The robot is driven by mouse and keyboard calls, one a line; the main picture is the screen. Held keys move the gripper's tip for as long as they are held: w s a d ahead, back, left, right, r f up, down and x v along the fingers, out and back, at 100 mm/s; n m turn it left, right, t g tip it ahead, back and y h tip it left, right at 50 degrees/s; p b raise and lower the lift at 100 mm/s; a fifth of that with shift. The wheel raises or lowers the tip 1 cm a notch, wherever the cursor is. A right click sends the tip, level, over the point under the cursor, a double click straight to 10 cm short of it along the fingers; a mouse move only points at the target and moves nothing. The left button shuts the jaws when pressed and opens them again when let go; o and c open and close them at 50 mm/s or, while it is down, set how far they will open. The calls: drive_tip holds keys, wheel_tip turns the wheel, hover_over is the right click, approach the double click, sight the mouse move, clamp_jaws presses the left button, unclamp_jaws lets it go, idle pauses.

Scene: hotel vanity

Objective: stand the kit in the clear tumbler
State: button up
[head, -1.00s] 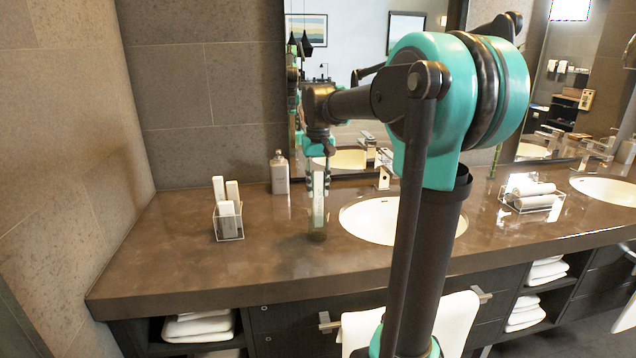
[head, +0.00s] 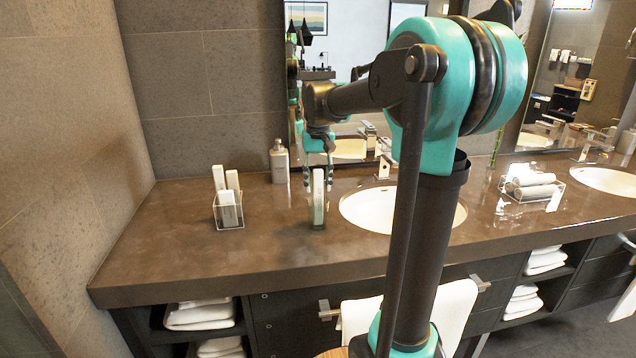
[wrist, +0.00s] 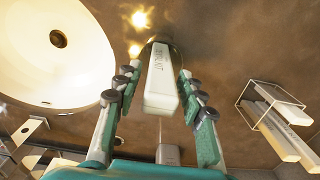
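The kit (head: 318,186) is a slim white box standing upright on the counter left of the near sink. Its lower end appears to be inside the clear tumbler (head: 319,222), whose glass is faint and hard to outline. The wrist view looks down on the kit (wrist: 161,88), with printed lettering on its side and a round glass outline (wrist: 150,44) around its far end. My gripper (head: 318,187) is above the tumbler with its fingers spread on both sides of the kit. In the wrist view, my gripper (wrist: 158,72) shows gaps beside the kit.
A clear box (head: 229,222) with several white cartons stands to the left. A grey bottle (head: 279,162) stands behind, near the mirror. The sink (head: 375,215) and faucet (head: 384,165) are close on the right. A clear tray (head: 532,198) holds rolled towels. The front left counter is clear.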

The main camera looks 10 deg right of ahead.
drive_tip(key=shift+o, duration=0.4)
wheel_tip(320, 180, up, 12)
idle(0.4)
